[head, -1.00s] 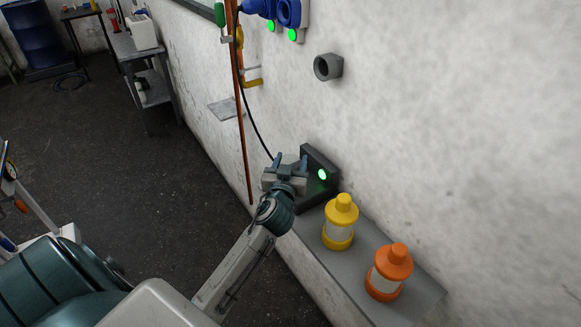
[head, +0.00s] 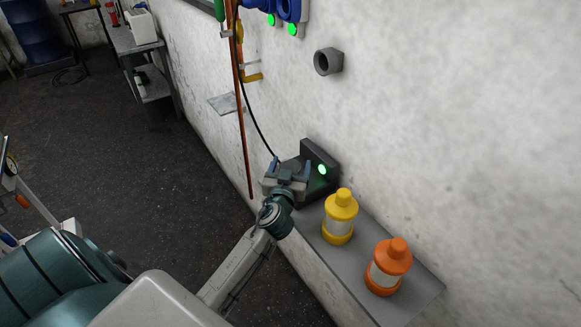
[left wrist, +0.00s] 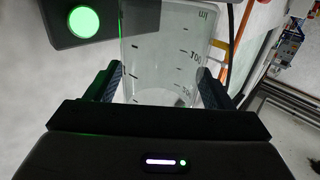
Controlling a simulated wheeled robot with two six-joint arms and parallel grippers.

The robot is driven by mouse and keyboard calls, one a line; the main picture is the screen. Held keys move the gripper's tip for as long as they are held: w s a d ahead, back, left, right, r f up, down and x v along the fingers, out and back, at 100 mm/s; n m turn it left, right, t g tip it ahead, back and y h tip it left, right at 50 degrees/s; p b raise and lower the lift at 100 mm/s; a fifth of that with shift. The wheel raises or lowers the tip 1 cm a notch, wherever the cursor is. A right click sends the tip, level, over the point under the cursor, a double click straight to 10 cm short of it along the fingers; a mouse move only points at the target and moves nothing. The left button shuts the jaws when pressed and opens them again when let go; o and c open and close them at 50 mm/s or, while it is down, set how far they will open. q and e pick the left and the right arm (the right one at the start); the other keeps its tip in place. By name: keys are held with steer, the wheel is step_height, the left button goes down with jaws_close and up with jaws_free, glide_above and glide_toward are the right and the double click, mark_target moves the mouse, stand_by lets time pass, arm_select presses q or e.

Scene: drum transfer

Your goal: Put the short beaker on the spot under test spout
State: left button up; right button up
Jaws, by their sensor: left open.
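A clear glass beaker (left wrist: 160,50) with dark graduation marks fills the middle of the left wrist view. It stands between the two fingers of my left gripper (left wrist: 160,88), which is open around it. In the head view my left gripper (head: 288,166) is in front of the dark block with a green light (head: 322,169); I cannot make out the beaker there. A copper pipe with a yellow-handled fitting (head: 250,78) runs down the wall. A small grey plate (head: 224,104) sticks out below that fitting. My right gripper is not in view.
A yellow-capped bottle (head: 340,217) and an orange-capped bottle (head: 388,268) stand on the grey wall shelf (head: 415,297), right of my gripper. A black cable (head: 251,112) hangs behind the gripper.

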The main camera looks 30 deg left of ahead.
arm_select(q)
steer(key=shift+p, duration=0.4)
steer(key=shift+s+d+f+b, duration=0.2)
steer(key=shift+s+d+b, duration=0.05)
steer(key=shift+s+b, duration=0.4)
steer(key=shift+s+d+f+b, duration=0.2)
steer(key=shift+s+d+b, duration=0.05)
steer(key=shift+s+b, duration=0.3)
steer(key=r+b+v, duration=0.1)
steer(key=b+v, duration=0.2)
steer(key=v, duration=0.4)
steer(key=shift+o, duration=0.5)
steer(key=shift+s+d+r, duration=0.1)
steer(key=shift+s+d, duration=0.15)
steer(key=shift+s, duration=0.1)
steer(key=w+f, duration=0.1)
steer(key=w+a+f, duration=0.1)
steer(key=w+f+b, duration=0.1)
steer(key=w, duration=0.1)
steer(key=shift+a, duration=0.3)
steer(key=shift+w+a+r+p, duration=0.1)
steer(key=shift+w+a+p, duration=0.05)
steer(key=shift+w+p, duration=0.15)
steer(key=p+x, duration=0.2)
steer(key=x, duration=0.2)
steer(key=shift+a, duration=0.1)
steer(key=shift+w, duration=0.15)
steer(key=shift+c, duration=1.3)
steer(key=c, duration=0.7)
steer(key=shift+c, duration=0.8)
